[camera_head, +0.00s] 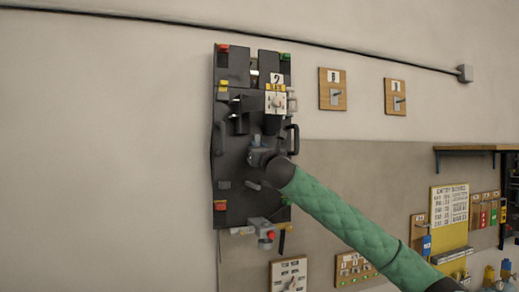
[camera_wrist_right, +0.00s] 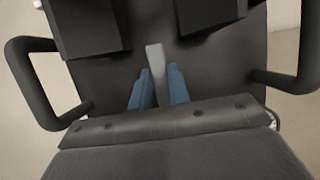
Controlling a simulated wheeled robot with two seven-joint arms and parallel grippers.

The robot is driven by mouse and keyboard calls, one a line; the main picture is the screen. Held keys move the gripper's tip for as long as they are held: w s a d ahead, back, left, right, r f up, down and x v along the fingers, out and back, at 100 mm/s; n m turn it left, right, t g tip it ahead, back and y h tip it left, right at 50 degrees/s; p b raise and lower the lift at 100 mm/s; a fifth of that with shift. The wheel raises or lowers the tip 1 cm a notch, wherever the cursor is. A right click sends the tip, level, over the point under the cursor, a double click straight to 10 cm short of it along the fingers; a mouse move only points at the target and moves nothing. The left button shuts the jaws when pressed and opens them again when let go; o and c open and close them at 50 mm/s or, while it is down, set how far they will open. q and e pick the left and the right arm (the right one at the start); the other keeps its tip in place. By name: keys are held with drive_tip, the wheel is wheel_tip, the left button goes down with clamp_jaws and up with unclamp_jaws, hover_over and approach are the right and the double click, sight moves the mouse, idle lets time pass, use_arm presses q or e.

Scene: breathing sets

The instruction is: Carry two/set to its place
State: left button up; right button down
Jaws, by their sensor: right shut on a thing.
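A tall black set (camera_head: 236,158) with a "2" label, red, green and yellow corner pieces and side handles stands upright in the middle of the head view, in front of the pale wall. My right gripper (camera_head: 258,148) is at its centre, with the green-sleeved arm coming in from the lower right. In the right wrist view, the blue fingers (camera_wrist_right: 158,92) are shut on a thin grey grip piece of the set, whose dark plate (camera_wrist_right: 215,75) fills the view. I cannot tell whether the set touches the wall. My left gripper is not in view.
Two wooden wall plaques with grey hooks, one nearer (camera_head: 333,89) and one to its right (camera_head: 395,97), are empty. A shelf (camera_head: 475,149), a yellow notice board (camera_head: 449,208) and small tag boards (camera_head: 357,268) are at lower right.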

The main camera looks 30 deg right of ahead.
drive_tip(key=shift+f+x, duration=0.2)
drive_tip(key=shift+x, duration=0.95)
drive_tip(key=shift+d+f+b, duration=0.1)
drive_tip(key=shift+f+b, duration=0.4)
drive_tip(key=shift+f, duration=0.65)
idle(0.4)
idle(0.4)
